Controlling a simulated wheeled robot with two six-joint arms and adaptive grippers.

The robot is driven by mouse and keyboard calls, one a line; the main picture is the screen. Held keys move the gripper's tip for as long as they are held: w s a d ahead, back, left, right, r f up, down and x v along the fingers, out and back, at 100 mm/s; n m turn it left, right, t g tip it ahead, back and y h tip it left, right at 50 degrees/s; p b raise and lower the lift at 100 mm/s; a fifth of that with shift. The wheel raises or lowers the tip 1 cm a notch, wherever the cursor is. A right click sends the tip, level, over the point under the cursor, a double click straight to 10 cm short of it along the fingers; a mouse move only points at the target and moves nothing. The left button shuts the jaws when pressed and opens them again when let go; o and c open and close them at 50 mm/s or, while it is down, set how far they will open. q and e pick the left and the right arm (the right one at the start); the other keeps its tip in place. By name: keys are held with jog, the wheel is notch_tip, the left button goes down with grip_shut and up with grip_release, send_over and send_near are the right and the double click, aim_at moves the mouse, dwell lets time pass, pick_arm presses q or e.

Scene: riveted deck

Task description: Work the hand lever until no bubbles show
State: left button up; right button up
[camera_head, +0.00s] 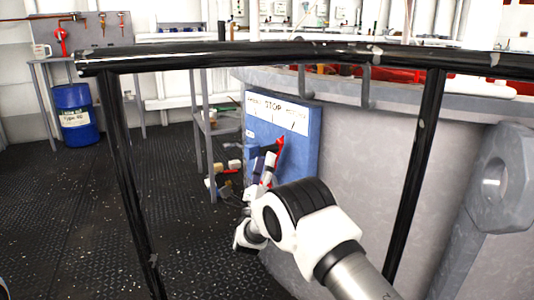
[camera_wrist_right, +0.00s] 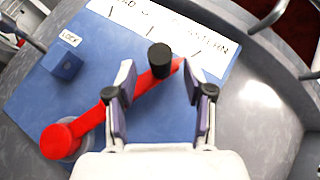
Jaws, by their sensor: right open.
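A blue panel (camera_head: 302,153) with a white label strip reading "STOP" in the middle is fixed to a grey curved housing. Its red hand lever (camera_head: 281,147) shows partly behind my right gripper (camera_head: 266,168). In the right wrist view the lever (camera_wrist_right: 90,120) runs from a round red hub at lower left up to a black knob (camera_wrist_right: 160,60). My right gripper (camera_wrist_right: 161,90) is open, its fingers on either side of the lever's knob end; I cannot tell whether they touch it. No bubbles or sight glass can be made out. My left gripper is out of view.
A black railing (camera_head: 270,57) crosses in front, its posts either side of my right arm. A small blue block marked LOCK (camera_wrist_right: 63,62) sits on the panel. A large grey nut (camera_head: 503,180) is at right.

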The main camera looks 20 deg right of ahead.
jog(key=v, duration=0.8)
